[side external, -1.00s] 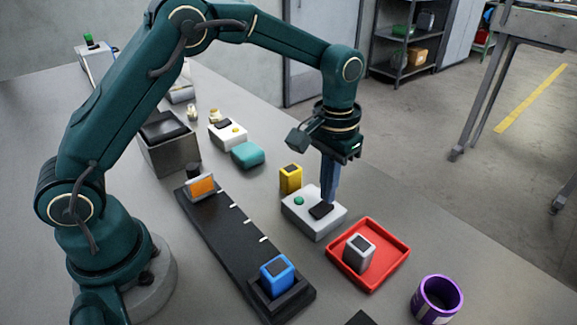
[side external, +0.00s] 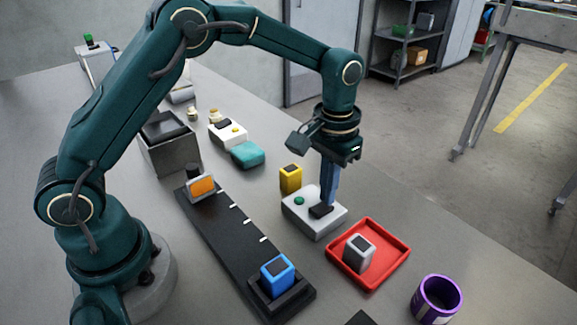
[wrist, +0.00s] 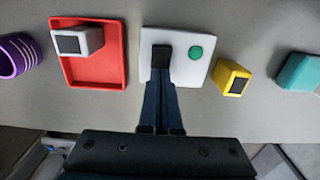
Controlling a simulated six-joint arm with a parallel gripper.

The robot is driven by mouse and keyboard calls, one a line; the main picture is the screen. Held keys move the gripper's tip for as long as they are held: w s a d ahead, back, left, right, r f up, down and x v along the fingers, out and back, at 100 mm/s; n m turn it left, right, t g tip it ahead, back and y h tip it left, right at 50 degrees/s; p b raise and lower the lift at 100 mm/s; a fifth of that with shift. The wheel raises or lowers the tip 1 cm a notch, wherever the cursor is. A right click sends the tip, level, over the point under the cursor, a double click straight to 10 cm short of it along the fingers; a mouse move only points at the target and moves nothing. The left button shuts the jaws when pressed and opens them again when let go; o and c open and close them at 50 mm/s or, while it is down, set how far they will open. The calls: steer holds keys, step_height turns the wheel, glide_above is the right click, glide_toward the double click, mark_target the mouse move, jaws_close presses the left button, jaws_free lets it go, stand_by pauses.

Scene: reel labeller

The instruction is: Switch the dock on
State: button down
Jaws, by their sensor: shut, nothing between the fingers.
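A white box (side external: 322,227) with a black rocker switch (side external: 320,211) and a round green lamp or button (side external: 299,201) stands on the bench. The wrist view also shows the box (wrist: 188,76), its switch (wrist: 161,56) and the green round part (wrist: 196,53). My gripper (side external: 328,203) is shut and empty, pointing down with its blue fingertips at the switch. They appear to touch it or be just above it. The fingers hide part of the switch in the wrist view. Which way the switch is tipped is unclear.
A red tray (side external: 343,279) holding a grey block (side external: 359,253) and a yellow block (side external: 290,179) flank the box. A black rail (side external: 228,240) carries a blue block (side external: 277,277) in its end holder. A second white box (side external: 228,134), teal block (side external: 247,154) and purple cup (side external: 437,300) stand farther off.

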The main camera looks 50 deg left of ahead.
step_height(320, 180, up, 6)
steer(key=shift+r, duration=0.2)
stand_by(0.5)
steer(key=s+a+r+t, duration=0.35)
steer(key=s+r, duration=0.35)
steer(key=r, duration=0.4)
steer(key=s+a+f+t, duration=0.2)
steer(key=s+f, duration=0.4)
steer(key=s, duration=0.5)
steer(key=shift+f, duration=0.3)
